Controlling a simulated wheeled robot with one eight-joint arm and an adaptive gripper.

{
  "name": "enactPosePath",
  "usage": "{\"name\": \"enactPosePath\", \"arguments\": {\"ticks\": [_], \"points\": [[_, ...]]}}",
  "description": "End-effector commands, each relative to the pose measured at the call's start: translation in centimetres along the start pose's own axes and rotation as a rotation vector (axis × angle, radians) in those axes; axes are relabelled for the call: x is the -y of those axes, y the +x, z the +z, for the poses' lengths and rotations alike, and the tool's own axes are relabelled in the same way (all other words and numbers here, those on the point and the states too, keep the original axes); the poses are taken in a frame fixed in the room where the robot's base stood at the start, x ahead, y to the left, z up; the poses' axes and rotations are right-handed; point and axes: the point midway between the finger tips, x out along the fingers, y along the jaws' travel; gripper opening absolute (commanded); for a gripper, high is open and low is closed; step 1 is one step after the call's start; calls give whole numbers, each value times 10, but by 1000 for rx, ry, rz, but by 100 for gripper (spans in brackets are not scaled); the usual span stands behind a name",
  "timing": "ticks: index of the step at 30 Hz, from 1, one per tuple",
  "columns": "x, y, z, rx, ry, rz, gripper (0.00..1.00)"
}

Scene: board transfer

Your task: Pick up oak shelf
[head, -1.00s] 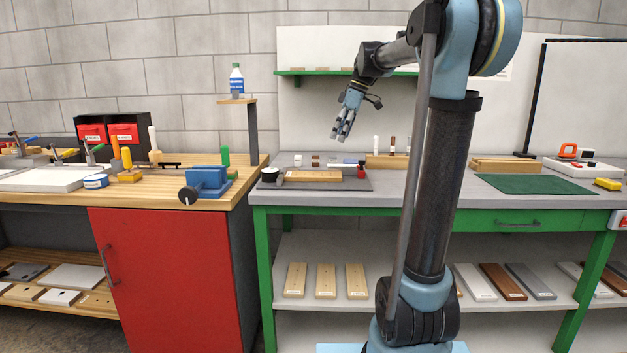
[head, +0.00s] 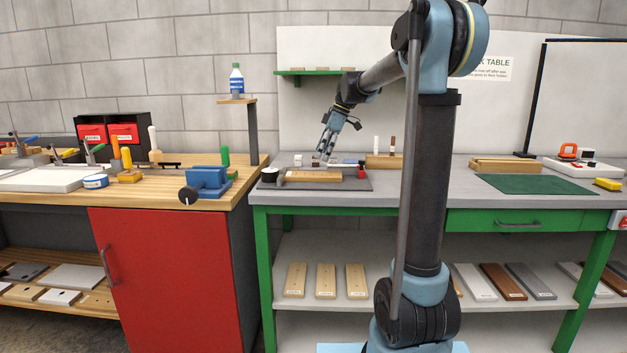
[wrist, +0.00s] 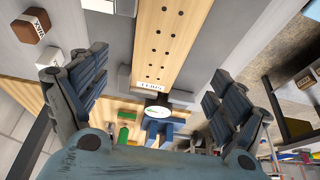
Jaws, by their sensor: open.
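A light wooden board (head: 313,175) with a row of dark holes lies on a dark mat on the grey table. In the wrist view the board (wrist: 165,45) runs between and beyond my fingers, with a small white label I cannot read clearly. Three similar pale boards (head: 325,281) lie on the lower shelf. I cannot tell from the labels which board is the oak shelf. My gripper (head: 322,158) is open and empty, pointing down just above the board on the mat. In the wrist view its fingers (wrist: 155,98) are spread wide apart.
A wooden block with upright sticks (head: 384,161) is behind right. A green mat (head: 535,184) lies on the right. A blue vise (head: 207,181) is on the left bench.

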Motion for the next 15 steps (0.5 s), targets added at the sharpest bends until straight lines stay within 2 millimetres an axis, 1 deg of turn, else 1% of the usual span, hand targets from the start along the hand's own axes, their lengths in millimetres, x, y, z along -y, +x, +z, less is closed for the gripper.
{"name": "enactPosePath", "arguments": {"ticks": [1,3,8,11,15], "points": [[0,7,0,0,-1,0,90],[0,13,0,0,-1,0,90],[0,21,0,0,0,0,90],[-1,29,1,0,0,1,90],[-1,49,4,0,0,1,90]]}}
